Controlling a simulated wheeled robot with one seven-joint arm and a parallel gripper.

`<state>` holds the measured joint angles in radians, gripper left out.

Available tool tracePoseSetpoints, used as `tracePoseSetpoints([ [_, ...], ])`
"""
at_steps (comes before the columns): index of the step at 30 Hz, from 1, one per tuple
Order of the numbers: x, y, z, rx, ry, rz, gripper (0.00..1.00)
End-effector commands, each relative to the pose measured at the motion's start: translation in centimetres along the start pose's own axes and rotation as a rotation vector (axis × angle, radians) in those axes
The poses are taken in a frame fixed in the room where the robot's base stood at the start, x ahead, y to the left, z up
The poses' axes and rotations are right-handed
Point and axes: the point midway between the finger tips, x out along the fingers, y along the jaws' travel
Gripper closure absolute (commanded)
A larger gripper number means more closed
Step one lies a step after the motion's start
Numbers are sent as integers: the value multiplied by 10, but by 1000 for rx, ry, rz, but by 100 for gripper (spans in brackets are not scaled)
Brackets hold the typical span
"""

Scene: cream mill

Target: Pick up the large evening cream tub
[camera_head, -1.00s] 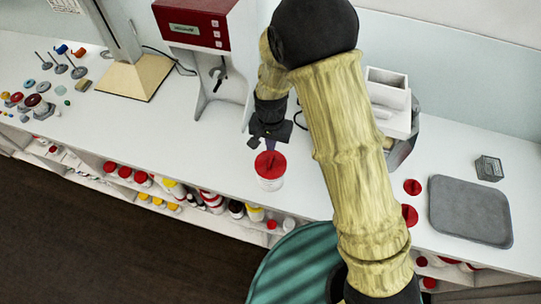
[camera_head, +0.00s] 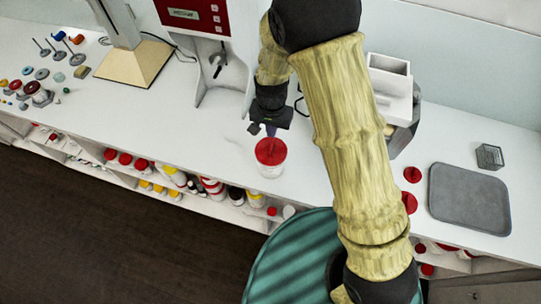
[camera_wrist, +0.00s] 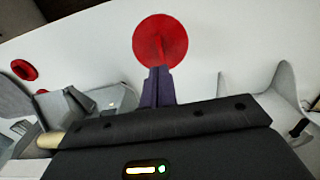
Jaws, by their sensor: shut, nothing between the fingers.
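A white tub with a red lid (camera_head: 270,152) stands upright on the white counter near its front edge. In the wrist view its round red lid (camera_wrist: 160,41) shows just beyond my fingertips, with a raised ridge across it. I cannot read any label on it. My gripper (camera_head: 270,130) is shut and empty, just behind the lid in the head view. In the wrist view its dark fingers (camera_wrist: 158,72) are together and overlap the lid's lower edge. I cannot tell whether they touch it.
A red and white machine (camera_head: 212,45) stands behind to the left. A grey tray (camera_head: 470,198) lies at the right, with two red lids (camera_head: 412,174) beside it. A shelf below the counter holds several jars (camera_head: 172,175).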

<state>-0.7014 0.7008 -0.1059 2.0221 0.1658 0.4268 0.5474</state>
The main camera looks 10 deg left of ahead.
Motion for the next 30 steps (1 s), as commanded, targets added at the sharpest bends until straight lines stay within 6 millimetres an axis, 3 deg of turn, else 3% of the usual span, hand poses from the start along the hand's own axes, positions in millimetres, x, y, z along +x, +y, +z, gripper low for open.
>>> tracePoseSetpoints([
  [8, 0, 2, -1, 1, 1, -1, 100],
  [13, -5, 28, -9, 4, 16, -17, 100],
  [17, -14, 73, -16, -1, 48, -39, 100],
  [21, -24, 133, -12, -15, 96, -54, 100],
  [27, -28, 211, 15, -42, 174, -45, 100],
  [30, -27, 239, 32, -56, 205, -29, 100],
])
